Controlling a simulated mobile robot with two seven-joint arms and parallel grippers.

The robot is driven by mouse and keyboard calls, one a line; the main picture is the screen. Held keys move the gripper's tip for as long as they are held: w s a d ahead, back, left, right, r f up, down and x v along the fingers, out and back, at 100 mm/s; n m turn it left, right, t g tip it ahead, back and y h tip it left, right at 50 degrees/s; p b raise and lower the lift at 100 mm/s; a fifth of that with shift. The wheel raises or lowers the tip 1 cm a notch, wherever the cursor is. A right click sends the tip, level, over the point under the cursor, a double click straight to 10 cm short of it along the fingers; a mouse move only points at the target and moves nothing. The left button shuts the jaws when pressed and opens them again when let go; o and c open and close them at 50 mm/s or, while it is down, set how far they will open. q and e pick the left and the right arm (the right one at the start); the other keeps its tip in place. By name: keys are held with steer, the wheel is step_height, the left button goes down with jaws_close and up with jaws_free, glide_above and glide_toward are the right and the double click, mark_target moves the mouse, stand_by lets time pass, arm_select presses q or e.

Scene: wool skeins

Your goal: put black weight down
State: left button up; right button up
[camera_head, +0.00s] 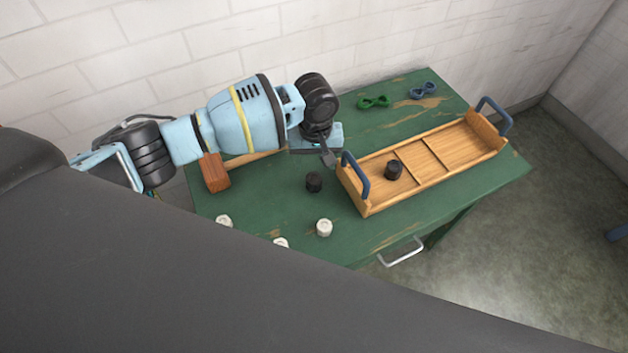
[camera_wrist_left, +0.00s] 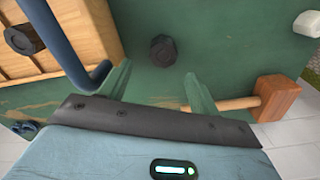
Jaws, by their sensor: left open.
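One black weight (camera_head: 314,182) stands on the green table (camera_head: 270,200), just left of the wooden tray (camera_head: 372,207). It also shows in the left wrist view (camera_wrist_left: 163,50), beyond the gap between my fingers. A second black weight (camera_head: 393,170) sits in the tray's left compartment and shows at the left edge of the wrist view (camera_wrist_left: 22,40). My left gripper (camera_head: 328,158) is above the table by the tray's blue left handle. In the wrist view its fingers (camera_wrist_left: 159,88) are apart with nothing between them. My right gripper is out of view.
A wooden mallet (camera_head: 214,173) lies left of my gripper. White weights (camera_head: 324,227) stand near the front edge. Green (camera_head: 373,102) and blue (camera_head: 423,90) skeins lie at the back. The tray's other two compartments are empty. A wall runs behind the table.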

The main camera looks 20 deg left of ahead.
mark_target(314, 178)
arm_select(q)
steer(key=shift+s+f+b, duration=0.2)
steer(key=shift+f+b, duration=0.05)
steer(key=shift+f, duration=1.5)
steer(key=shift+s+f+b, duration=0.15)
steer(key=shift+f+b, duration=0.05)
steer(key=shift+f, duration=1.55)
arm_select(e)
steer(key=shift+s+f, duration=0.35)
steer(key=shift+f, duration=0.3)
